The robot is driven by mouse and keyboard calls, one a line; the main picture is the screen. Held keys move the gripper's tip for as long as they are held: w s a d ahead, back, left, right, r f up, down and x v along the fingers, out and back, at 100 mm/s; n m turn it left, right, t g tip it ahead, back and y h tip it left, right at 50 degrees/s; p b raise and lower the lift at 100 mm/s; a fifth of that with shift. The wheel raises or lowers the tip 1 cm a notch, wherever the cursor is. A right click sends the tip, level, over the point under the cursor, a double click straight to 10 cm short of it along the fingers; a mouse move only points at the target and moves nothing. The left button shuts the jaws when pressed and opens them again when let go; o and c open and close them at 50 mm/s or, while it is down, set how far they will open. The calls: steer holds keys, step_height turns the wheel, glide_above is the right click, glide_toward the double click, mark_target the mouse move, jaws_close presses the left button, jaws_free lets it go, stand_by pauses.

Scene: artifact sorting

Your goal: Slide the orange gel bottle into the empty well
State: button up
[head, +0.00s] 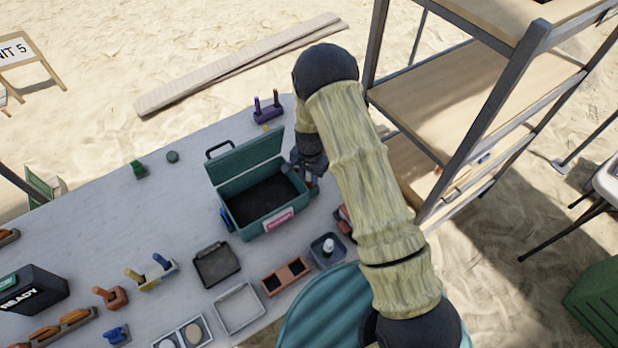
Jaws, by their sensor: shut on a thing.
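My gripper (306,172) is at the right side of an open teal case (262,222), partly hidden by my own arm. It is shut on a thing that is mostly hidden. A small reddish-orange patch shows at the jaws and fits the orange gel bottle, but its shape is unclear. A terracotta block (285,277) with two dark square wells lies on the table in front of the case. I cannot tell which well the task means.
A reddish item (345,221) is partly hidden by my arm. A dark tray (217,264) and a pale tray (240,307) lie in front of the case. A purple holder (268,107) stands behind it. A shelf rack (470,75) stands to the right.

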step_height(320, 180, down, 2)
steer(key=shift+d+f, duration=0.1)
steer(key=shift+f, duration=0.15)
steer(key=o, duration=0.7)
step_height(320, 180, up, 12)
steer(key=shift+r+b, duration=0.15)
steer(key=shift+b, duration=1)
